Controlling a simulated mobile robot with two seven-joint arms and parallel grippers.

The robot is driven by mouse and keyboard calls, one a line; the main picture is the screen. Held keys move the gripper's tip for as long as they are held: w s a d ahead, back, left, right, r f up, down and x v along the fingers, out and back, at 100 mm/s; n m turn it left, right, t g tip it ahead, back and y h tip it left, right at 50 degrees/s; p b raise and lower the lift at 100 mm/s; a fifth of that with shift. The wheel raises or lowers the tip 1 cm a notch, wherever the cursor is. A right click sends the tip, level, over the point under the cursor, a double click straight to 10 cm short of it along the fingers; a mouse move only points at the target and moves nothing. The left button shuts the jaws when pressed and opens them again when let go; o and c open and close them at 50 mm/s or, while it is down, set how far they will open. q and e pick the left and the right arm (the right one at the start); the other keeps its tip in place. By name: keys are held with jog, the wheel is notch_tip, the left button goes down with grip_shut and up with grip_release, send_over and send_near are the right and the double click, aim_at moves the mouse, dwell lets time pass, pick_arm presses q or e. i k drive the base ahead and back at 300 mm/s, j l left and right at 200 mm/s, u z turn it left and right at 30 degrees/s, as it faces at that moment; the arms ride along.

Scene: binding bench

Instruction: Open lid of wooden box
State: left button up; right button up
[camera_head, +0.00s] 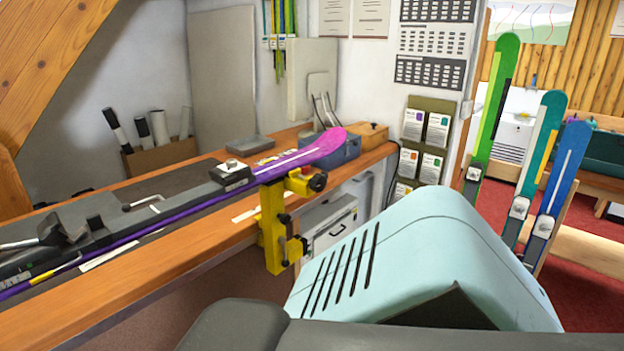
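A small wooden box (367,136) in orange-tan wood stands at the far right end of the workbench (130,285), against the wall. Its lid looks shut, though it is small at this distance. A blue box (345,150) and the raised purple ski tip stand just left of it and in front, hiding part of its left side. Neither of my grippers shows in the head view, so I cannot see how they stand to the box.
A purple ski (318,148) lies along the bench, held by a yellow clamp (272,225) at the front edge. A grey tray (250,145) lies behind it. Upright skis (490,120) stand to the right. A pale blue vented shape fills the lower right foreground.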

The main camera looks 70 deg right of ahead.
aim_at(368, 130)
jog(key=z, duration=1.75)
